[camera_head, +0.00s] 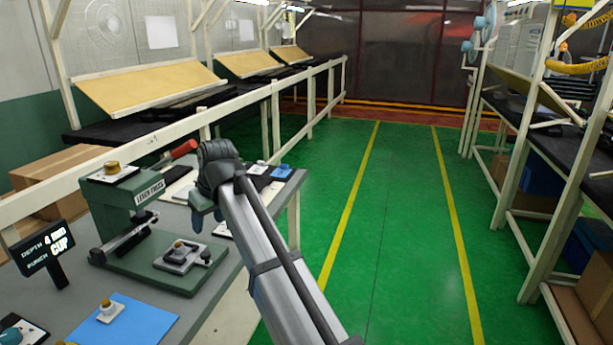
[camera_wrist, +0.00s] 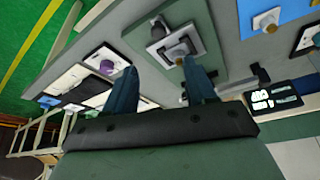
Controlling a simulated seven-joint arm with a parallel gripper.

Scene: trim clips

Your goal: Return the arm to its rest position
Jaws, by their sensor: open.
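My gripper (camera_head: 203,220) hangs at the end of my arm, right of a green lever press on a grey bench. In the wrist view my gripper (camera_wrist: 160,78) shows two blue-grey fingers spread apart, with nothing held between them. The press (camera_head: 130,205) has a red-handled lever (camera_head: 184,148). On its green base sits a metal fixture (camera_head: 181,256) with a small part in it. The fixture also shows in the wrist view (camera_wrist: 175,46), beyond the fingers. The fingertips seem clear of it; their exact height is hard to tell.
A blue mat (camera_head: 145,328) with a small brass-topped part lies at the bench front. A black sign (camera_head: 43,252) reads depth 4 and punch cup. Several small plates lie behind my gripper. A cream rail (camera_head: 165,133) runs behind the bench. Green floor (camera_head: 400,220) to the right is clear.

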